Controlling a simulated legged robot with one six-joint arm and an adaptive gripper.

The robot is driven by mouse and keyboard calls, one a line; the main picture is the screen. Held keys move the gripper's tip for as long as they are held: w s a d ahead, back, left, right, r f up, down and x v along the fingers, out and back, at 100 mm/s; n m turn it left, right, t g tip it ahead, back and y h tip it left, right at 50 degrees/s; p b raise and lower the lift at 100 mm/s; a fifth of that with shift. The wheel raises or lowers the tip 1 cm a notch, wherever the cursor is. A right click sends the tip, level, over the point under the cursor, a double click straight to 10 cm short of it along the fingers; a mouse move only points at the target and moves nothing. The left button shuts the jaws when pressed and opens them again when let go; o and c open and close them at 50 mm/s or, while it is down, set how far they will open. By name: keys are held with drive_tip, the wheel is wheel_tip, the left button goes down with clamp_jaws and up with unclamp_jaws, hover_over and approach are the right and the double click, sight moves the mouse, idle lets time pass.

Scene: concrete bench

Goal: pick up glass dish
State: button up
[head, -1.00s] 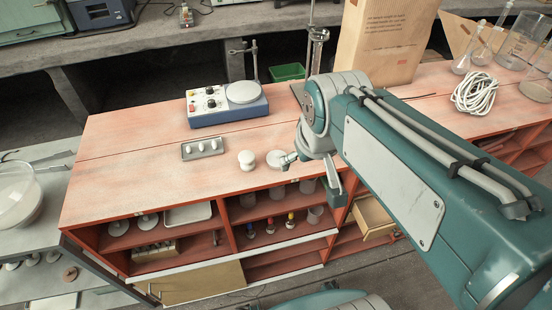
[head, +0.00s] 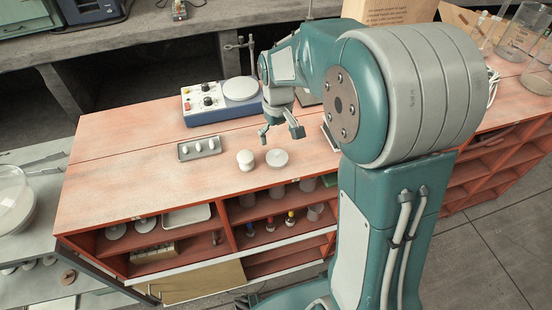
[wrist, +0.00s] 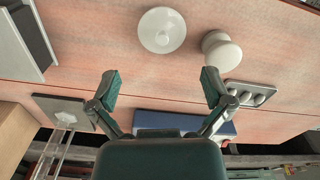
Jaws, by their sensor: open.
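A pale round dish (head: 277,159), which I take for the glass dish, sits on the red bench top near its front edge. It also shows at the top of the wrist view (wrist: 162,31), shallow with a shiny centre. A white rounded pot (head: 245,160) stands close to its left in the head view; the pot also shows in the wrist view (wrist: 221,51). My gripper (head: 281,133) is open and empty, behind the dish in the head view and apart from it. In the wrist view my gripper (wrist: 160,77) has its fingers spread wide, with bare bench between the tips.
A small grey tray with white pieces (head: 200,147) lies left of the pot. A blue hotplate stirrer (head: 222,104) with a stand is behind. A cardboard box (head: 400,12) is at the back right. Open shelves (head: 270,210) lie below the front edge.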

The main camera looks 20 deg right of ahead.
sight(277, 152)
wheel_tip(277, 152, down, 8)
drive_tip(key=shift+a+f, duration=0.15)
drive_tip(key=shift+f, duration=0.1)
drive_tip(key=c, duration=0.8)
